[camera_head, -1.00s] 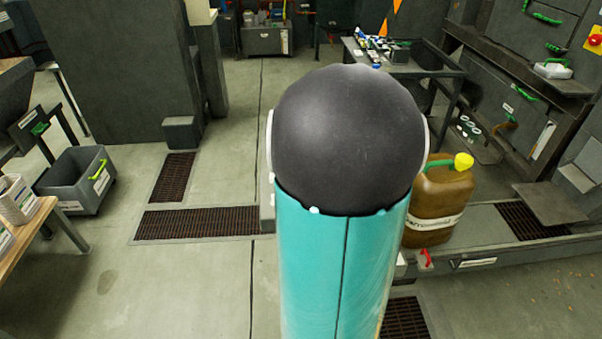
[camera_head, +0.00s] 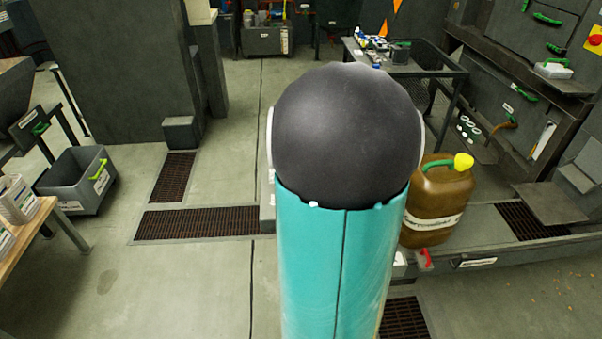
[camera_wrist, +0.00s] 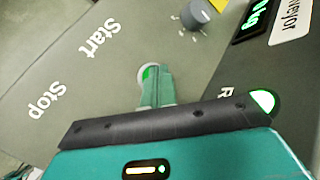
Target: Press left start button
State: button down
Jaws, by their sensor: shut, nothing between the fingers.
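In the wrist view, a green start button (camera_wrist: 145,74) with a pale ring sits on a grey-green panel (camera_wrist: 60,65), beside the white word "Start". My gripper (camera_wrist: 156,72) is shut and empty, with its fingertips right at the button and covering part of it. I cannot tell whether they touch it or whether it is pushed in. The word "Stop" is lower left on the panel, and no stop button shows. In the head view, my arm hides the gripper and this panel.
The wrist view shows a grey knob (camera_wrist: 196,14), a green-lit display (camera_wrist: 256,20) and a lit green lamp (camera_wrist: 264,102) near the gripper. In the head view, a brown canister (camera_head: 438,205) stands right of my arm and a grey bin (camera_head: 78,181) at left.

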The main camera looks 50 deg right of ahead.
dwell(0.3)
jog(key=shift+r, duration=0.8)
jog(key=shift+r, duration=0.1)
jog(key=shift+r, duration=2.4)
